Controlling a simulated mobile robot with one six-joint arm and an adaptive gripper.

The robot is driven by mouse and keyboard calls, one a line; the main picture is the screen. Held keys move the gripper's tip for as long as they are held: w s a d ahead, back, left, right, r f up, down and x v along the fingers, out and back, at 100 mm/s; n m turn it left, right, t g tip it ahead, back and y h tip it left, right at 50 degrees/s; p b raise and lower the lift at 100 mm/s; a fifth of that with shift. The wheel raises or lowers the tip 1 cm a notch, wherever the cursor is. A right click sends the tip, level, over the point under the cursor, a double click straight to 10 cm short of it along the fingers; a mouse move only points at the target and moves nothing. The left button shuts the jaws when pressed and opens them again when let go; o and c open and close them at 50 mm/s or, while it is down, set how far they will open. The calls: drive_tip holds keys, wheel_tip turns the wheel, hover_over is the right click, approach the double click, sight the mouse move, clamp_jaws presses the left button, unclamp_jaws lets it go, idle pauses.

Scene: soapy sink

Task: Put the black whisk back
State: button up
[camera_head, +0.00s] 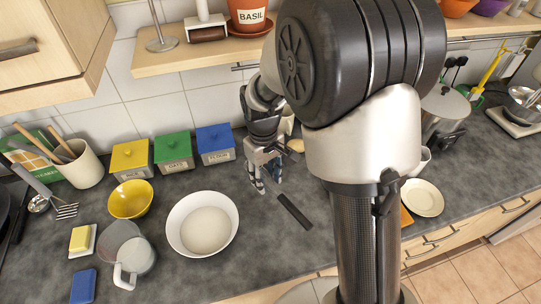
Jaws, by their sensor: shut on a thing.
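My gripper (264,184) is low over the dark counter (240,270), in the middle of the view, with its fingers pointing down. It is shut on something. A straight black handle-like bar (295,212) runs from beside the fingertips down to the right. It looks like the handle of the black whisk. No wire loops can be made out, and part of the thing is hidden at the fingers. I cannot tell whether the bar touches the counter.
A white bowl (180,233), a yellow bowl (123,206) and a clear jug (124,244) stand left. Yellow (131,158), green (174,153) and blue (214,147) canisters line the wall. A utensil crock (76,170) stands far left. My arm hides the middle right.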

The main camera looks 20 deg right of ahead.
drive_tip(key=f, duration=0.1)
drive_tip(key=w+a+f, duration=0.1)
drive_tip(key=f, duration=0.1)
drive_tip(key=w+f, duration=0.1)
drive_tip(key=shift+a+f, duration=0.2)
drive_tip(key=shift+f, duration=0.2)
drive_tip(key=shift+f+b, duration=2.3)
drive_tip(key=shift+f, duration=1.05)
drive_tip(key=shift+f+b, duration=0.45)
drive_tip(key=shift+f, duration=0.2)
drive_tip(key=o, duration=1.2)
